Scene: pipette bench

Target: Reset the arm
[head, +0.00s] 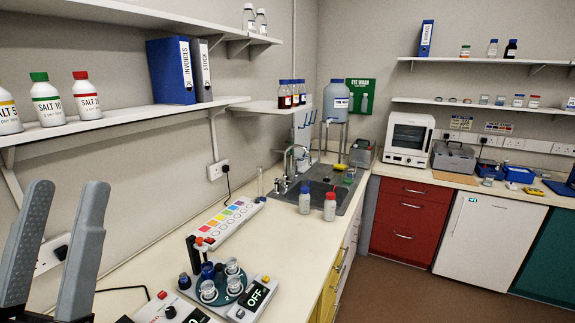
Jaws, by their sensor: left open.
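My left gripper (68,190) stands at the lower left of the head view. Its two long grey fingers point up and are apart, with nothing between them. It is in front of the left wall and the near left end of the cream bench (150,258). The fingers hide part of the wall and a socket there. My right gripper does not show.
A round holder with several vials (221,284), a box reading OFF (256,296) and a colour-patch strip (228,220) stand on the bench. Two bottles (330,207) stand by the sink (331,180). A shelf (130,118) with bottles and binders overhangs the left side.

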